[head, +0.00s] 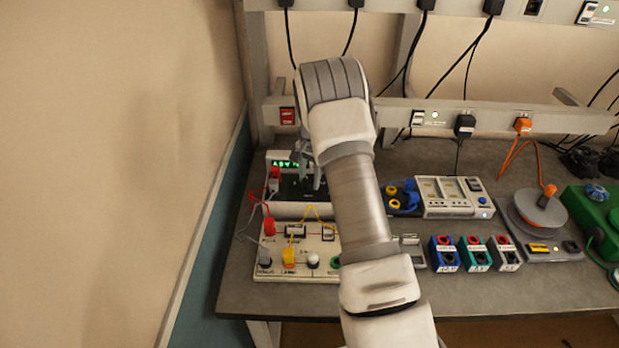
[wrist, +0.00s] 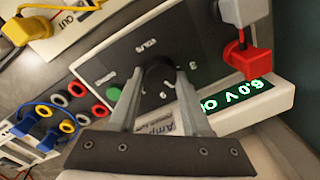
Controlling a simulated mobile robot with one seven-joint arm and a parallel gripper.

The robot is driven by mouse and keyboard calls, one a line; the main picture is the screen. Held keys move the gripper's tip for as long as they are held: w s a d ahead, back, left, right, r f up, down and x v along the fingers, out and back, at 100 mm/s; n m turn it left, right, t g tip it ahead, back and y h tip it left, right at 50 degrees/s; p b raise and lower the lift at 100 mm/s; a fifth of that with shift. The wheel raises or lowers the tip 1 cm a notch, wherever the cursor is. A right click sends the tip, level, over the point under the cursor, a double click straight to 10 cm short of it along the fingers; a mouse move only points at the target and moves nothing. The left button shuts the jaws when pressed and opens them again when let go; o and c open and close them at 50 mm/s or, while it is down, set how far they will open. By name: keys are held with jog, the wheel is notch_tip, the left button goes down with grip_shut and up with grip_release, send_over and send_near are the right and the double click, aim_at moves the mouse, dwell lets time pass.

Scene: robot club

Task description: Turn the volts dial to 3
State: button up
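The volts dial (wrist: 158,76) is a dark round knob on a black panel (wrist: 120,62) marked VOLTS, with printed numbers around it. In the wrist view the panel looks upside down. My gripper (wrist: 160,80) reaches down over the dial, one finger on each side, close against it with little or no gap showing. The fingers hide part of the knob, and its pointer is hard to make out.
A red plug (wrist: 246,60) with a cable stands close to the dial. A white circuit board (head: 270,262) with yellow and red leads lies in front. A wall bounds the bench on the left.

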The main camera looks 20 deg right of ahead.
grip_shut()
jog(key=n+b, duration=0.2)
jog(key=n, duration=0.1)
jog(key=shift+w+f+n+b, duration=0.1)
jog(key=shift+n+b, duration=0.25)
jog(key=shift+n, duration=0.05)
jog(key=n+b, duration=0.1)
jog(key=n, duration=0.3)
jog(key=shift+a+n, duration=0.1)
jog(key=shift+n, duration=0.3)
jog(key=shift+n+b, duration=0.3)
jog(key=o, duration=0.6)
grip_release()
jog(key=shift+c, duration=0.2)
